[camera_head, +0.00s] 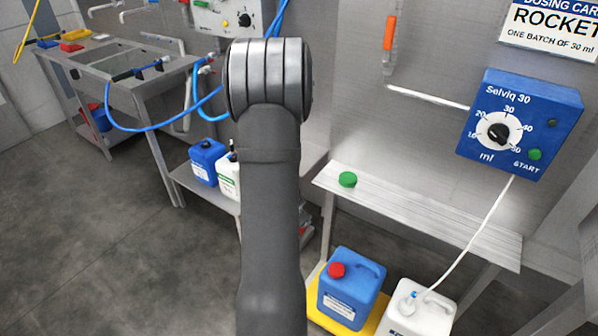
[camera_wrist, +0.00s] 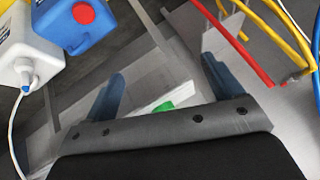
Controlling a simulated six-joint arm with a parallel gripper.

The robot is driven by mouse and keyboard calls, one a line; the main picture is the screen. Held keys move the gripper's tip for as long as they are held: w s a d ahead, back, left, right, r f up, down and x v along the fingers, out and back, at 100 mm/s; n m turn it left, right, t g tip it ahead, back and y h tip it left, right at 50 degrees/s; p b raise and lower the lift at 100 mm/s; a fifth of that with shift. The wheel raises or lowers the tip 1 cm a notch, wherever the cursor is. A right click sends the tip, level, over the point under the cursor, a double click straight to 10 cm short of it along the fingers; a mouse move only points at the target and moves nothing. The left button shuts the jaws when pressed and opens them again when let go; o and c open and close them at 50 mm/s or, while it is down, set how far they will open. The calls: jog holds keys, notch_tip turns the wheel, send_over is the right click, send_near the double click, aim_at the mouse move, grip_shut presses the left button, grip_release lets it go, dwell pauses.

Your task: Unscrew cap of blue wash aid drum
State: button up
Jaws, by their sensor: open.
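The blue drum (camera_head: 362,278) stands on the floor at the bottom, on a yellow tray, with its red cap (camera_head: 337,270) on top. In the wrist view the blue drum (camera_wrist: 62,37) and its red cap (camera_wrist: 83,13) show at upper left. My gripper (camera_wrist: 162,66) shows in the wrist view with its two fingers apart and nothing between them. The red cap lies outside the fingers, up and to the left, apart from them. In the head view my gripper is hidden behind my arm.
A white drum (camera_head: 418,316) with a white tube in its top stands right of the blue drum. A green cap (camera_head: 347,179) lies on the metal shelf (camera_head: 430,213). A blue dosing box (camera_head: 520,125) hangs above. Red, yellow and blue hoses (camera_wrist: 240,45) show right in the wrist view.

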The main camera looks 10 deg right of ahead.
jog(key=m, duration=0.1)
jog(key=m+g, duration=0.4)
jog(key=m, duration=3.1)
send_over(336, 270)
jog(key=s+a, duration=0.4)
jog(key=a, duration=0.1)
notch_tip(336, 270, down, 22)
jog(key=shift+h, duration=0.4)
jog(key=x, duration=1.6)
jog(key=shift+f, duration=0.45)
jog(key=shift+a, duration=0.1)
jog(key=c, duration=1.1)
jog(key=o, duration=1)
jog(key=shift+o, duration=0.2)
